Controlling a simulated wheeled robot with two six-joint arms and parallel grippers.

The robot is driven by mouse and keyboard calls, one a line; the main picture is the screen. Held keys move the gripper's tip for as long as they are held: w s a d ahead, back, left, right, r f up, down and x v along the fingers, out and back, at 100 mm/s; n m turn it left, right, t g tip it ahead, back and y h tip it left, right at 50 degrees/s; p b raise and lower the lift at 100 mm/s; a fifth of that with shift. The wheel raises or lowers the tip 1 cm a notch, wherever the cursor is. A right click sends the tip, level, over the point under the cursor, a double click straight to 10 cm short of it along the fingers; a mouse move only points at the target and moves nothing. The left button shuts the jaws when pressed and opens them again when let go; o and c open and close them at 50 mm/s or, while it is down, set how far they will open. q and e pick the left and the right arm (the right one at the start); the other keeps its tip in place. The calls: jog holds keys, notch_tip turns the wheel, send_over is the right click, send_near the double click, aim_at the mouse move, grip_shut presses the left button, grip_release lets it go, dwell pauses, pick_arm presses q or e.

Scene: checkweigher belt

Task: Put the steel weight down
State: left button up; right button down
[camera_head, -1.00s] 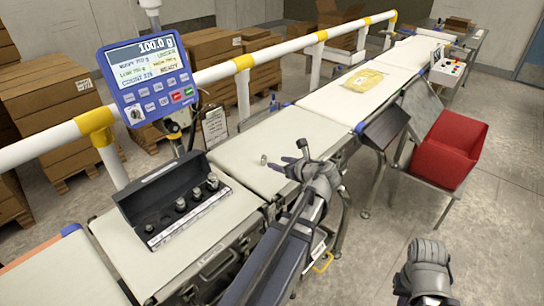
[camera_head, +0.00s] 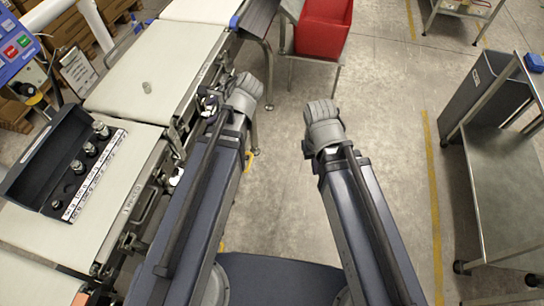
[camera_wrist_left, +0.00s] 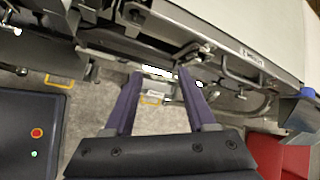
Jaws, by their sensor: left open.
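A small steel weight (camera_head: 147,87) stands upright on the pale weighing belt (camera_head: 175,55), away from both grippers. My left gripper (camera_head: 244,88) is to the right of the belt, off its edge and clear of the weight. In the left wrist view its two purple fingers (camera_wrist_left: 160,84) are spread apart with nothing between them. My right gripper (camera_head: 322,118) is over open floor; its fingers are hidden, so its opening does not show. The weight does not show in the left wrist view.
A black weight case (camera_head: 28,160) with several steel weights sits on the nearer belt section at left. The blue display (camera_head: 14,45) is cut off at the left edge. A red bin (camera_head: 322,25) is beyond, and a steel cart (camera_head: 510,180) is at right.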

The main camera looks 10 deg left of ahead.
pick_arm(q)
jog(key=s+d+f+n+g+h, duration=0.1)
jog(key=s+d+n+h, duration=0.1)
jog(key=d, duration=0.5)
jog(key=s+d+f+n+g+h, duration=0.1)
jog(key=s+d+f+n+h, duration=0.1)
jog(key=s+d+n, duration=0.2)
jog(key=s+d+f+n+g+h, duration=0.1)
jog(key=s+d+n, duration=0.3)
jog(key=d, duration=0.6)
jog(key=shift+s+d+f+h, duration=0.3)
jog(key=shift+s+f+h, duration=0.5)
jog(key=shift+s, duration=0.15)
jog(key=shift+r, duration=0.1)
notch_tip(320, 180, up, 6)
jog(key=p, duration=0.6)
dwell(2.3)
